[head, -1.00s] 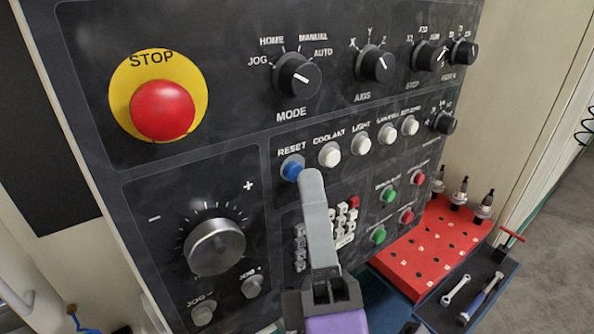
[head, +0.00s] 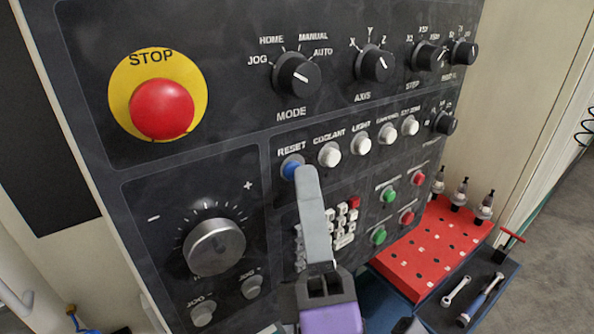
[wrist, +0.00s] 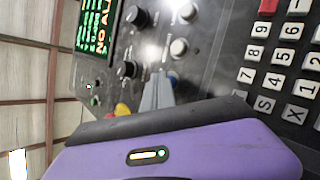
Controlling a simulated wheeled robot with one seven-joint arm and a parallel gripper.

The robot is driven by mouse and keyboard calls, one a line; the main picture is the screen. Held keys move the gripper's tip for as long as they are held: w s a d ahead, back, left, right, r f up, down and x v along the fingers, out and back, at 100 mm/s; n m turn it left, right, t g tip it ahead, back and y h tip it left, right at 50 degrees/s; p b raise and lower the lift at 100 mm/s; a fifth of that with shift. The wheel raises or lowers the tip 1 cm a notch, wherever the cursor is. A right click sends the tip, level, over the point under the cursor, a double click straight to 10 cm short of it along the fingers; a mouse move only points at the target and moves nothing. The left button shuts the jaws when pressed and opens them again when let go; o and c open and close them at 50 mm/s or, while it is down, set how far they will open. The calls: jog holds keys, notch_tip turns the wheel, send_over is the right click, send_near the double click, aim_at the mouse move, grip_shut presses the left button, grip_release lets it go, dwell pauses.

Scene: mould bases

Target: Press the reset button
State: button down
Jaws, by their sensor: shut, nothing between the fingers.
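The blue reset button (head: 290,168) sits under the RESET label on the dark control panel (head: 215,100), at the left end of a row of white buttons. My gripper (head: 307,171) is shut and empty, its long grey fingers pointing up at the button. The fingertips overlap the button's lower right edge in the head view. I cannot tell whether they touch it. In the wrist view, a blue bit of the button (wrist: 173,78) shows just past the fingertips (wrist: 158,84).
White buttons (head: 329,154) continue to the right. A red STOP button (head: 161,108) is at upper left, a large dial (head: 214,247) at lower left. The keypad (head: 345,222) lies close right of my fingers. A red tool rack (head: 432,250) stands at lower right.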

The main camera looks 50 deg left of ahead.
jog(key=shift+d+g, duration=0.1)
jog(key=shift+g, duration=0.2)
jog(key=shift+s+d+p, duration=0.1)
jog(key=shift+d+p, duration=0.2)
jog(key=shift+d, duration=0.4)
jog(key=shift+d, duration=0.1)
jog(key=shift+s+d+p, duration=0.15)
jog(key=shift+d+p, duration=0.7)
jog(key=shift+d, duration=1.55)
